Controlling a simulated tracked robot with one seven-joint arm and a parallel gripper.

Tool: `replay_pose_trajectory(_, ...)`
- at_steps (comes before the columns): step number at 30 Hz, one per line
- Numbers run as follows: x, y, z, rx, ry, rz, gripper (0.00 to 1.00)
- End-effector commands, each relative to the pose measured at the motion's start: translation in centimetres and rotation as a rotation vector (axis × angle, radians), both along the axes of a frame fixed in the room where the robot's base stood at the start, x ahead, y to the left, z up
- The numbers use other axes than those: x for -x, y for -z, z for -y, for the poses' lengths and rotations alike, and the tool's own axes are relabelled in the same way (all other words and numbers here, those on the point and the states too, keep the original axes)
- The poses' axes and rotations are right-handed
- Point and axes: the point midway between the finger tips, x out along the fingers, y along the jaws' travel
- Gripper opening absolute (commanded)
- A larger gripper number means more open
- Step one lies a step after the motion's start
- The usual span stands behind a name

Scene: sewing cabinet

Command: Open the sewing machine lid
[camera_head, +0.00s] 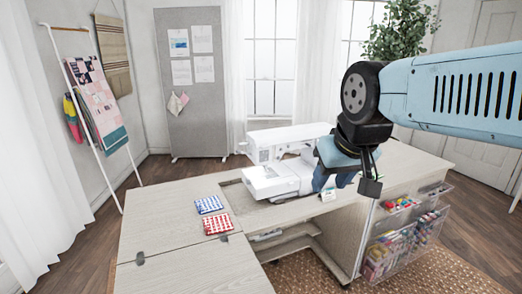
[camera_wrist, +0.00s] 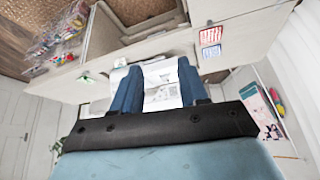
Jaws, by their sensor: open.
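The white sewing machine (camera_head: 275,181) sits in the opening of the wooden cabinet top in the head view. Its long white upper part (camera_head: 292,133) lies level; I cannot make out a separate lid edge. My gripper (camera_head: 332,181) is over the machine's right side, pointing down, and hides part of it. In the wrist view, the two blue fingers of my gripper (camera_wrist: 159,88) are apart with nothing held between them. White machine surface (camera_wrist: 162,92) shows beyond and between the fingers. Whether either finger touches the machine cannot be told.
Blue (camera_head: 209,204) and red (camera_head: 217,223) patterned packets lie on the cabinet top (camera_head: 165,215), left of the machine. A small white item (camera_head: 328,195) lies near the front edge. Clear bins (camera_head: 390,247) of coloured supplies hang at the cabinet's right.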

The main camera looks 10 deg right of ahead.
Motion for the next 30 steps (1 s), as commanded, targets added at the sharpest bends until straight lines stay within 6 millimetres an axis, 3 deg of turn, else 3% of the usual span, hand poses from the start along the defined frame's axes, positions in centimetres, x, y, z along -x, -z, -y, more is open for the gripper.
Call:
replay_pose_trajectory(4,-0.6,0.0,0.1,0.005,0.001,0.008,0.58)
replay_pose_trajectory(8,-2.9,0.1,1.4,0.025,0.001,0.042,0.68)
replay_pose_trajectory(20,-15.2,1.6,2.8,0.115,-0.022,0.245,0.68)
replay_pose_trajectory(30,-24.6,4.2,3.4,0.146,-0.080,0.424,0.68)
